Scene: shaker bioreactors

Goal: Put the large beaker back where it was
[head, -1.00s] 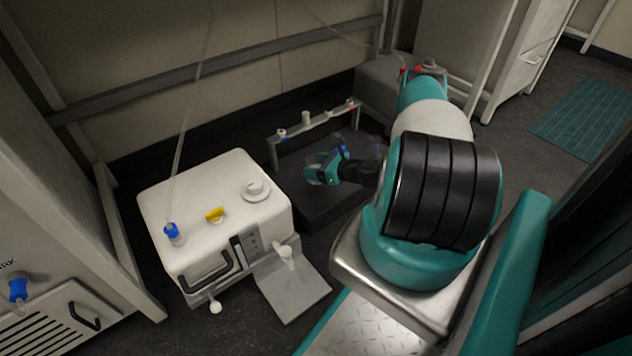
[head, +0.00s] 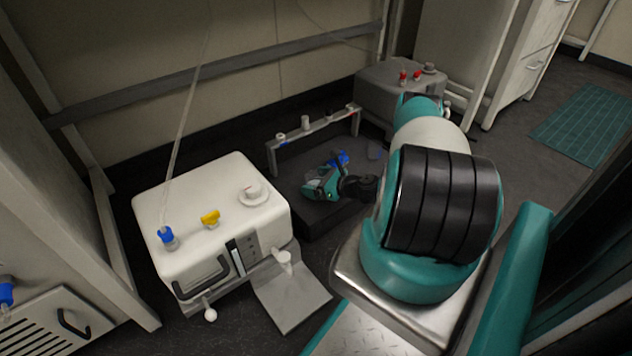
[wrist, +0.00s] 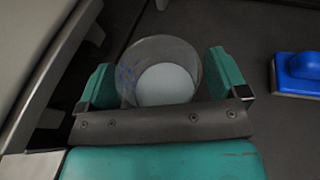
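The large beaker (wrist: 160,72) is a clear glass vessel with a pale round bottom. In the wrist view it stands between the two fingers of my gripper (wrist: 162,80), with a finger close against each side. My gripper looks shut on it, though a thin gap seems to show by the right finger. In the head view my gripper (head: 322,187) is low over the black platform (head: 310,215), and the clear beaker is faint and partly hidden there. I cannot tell whether its base touches the platform.
A blue-topped item (wrist: 298,73) lies right of my gripper. A grey rack bar (head: 318,125) with small knobs runs along the platform's back. A white box unit (head: 215,215) with blue and yellow caps stands left, and a grey unit (head: 385,88) with red caps behind.

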